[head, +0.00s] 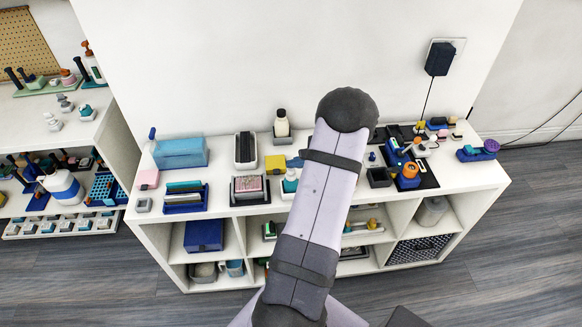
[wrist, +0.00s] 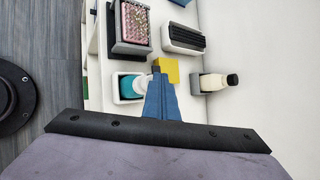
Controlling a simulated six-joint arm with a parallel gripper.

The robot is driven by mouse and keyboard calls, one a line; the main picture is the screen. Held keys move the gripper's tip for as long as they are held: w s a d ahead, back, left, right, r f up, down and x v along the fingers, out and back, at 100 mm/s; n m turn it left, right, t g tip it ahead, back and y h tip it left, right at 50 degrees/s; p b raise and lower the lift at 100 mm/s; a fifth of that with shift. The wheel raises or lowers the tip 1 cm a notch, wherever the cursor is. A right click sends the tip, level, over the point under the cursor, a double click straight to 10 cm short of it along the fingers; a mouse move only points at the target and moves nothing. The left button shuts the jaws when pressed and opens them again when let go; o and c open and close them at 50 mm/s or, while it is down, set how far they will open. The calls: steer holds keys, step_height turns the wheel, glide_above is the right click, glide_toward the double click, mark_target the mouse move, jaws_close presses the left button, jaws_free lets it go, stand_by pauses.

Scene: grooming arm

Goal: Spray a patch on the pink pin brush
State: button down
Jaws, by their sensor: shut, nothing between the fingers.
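The pink pin brush lies bristles up in a dark grey holder on the shelf top, left of my arm in the head view (head: 248,184); it also shows at the top of the wrist view (wrist: 132,22). A small teal and white bottle (head: 290,185) stands in a white tray, partly behind my arm; in the wrist view (wrist: 128,87) it is beside my fingers. I cannot tell whether it is a sprayer. My gripper (wrist: 157,72), with blue fingers, is shut and empty, and appears over the shelf near the yellow block. In the head view its tip (head: 290,162) shows left of my arm.
A yellow block (head: 275,163) sits behind the teal bottle. A white bottle with a black cap (head: 281,124) stands in a grey holder near the wall. A black brush (head: 245,150) lies in a tray behind the pink one. Blue holders and tools crowd the right end.

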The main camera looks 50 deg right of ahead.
mark_target(294, 171)
steer(key=shift+r+p, duration=1.75)
steer(key=shift+r, duration=1.3)
steer(key=s+a+f+n+g+y, duration=0.25)
steer(key=s+a+n+g, duration=0.2)
steer(key=s+a, duration=0.5)
steer(key=s+a+f+n+g+y, duration=0.2)
steer(key=s+a+f+n+g, duration=0.3)
steer(key=a, duration=0.7)
steer(key=w+a+r+n+h, duration=0.2)
steer(key=a+r+n, duration=0.4)
steer(key=a+n, duration=0.3)
steer(key=w+a+r+n+h, duration=0.2)
steer(key=w+a+r+n, duration=0.1)
steer(key=a+r+n, duration=0.4)
steer(key=a+n, duration=0.2)
steer(key=a, duration=0.1)
steer(key=shift+w+a, duration=0.15)
steer(key=shift+a, duration=0.25)
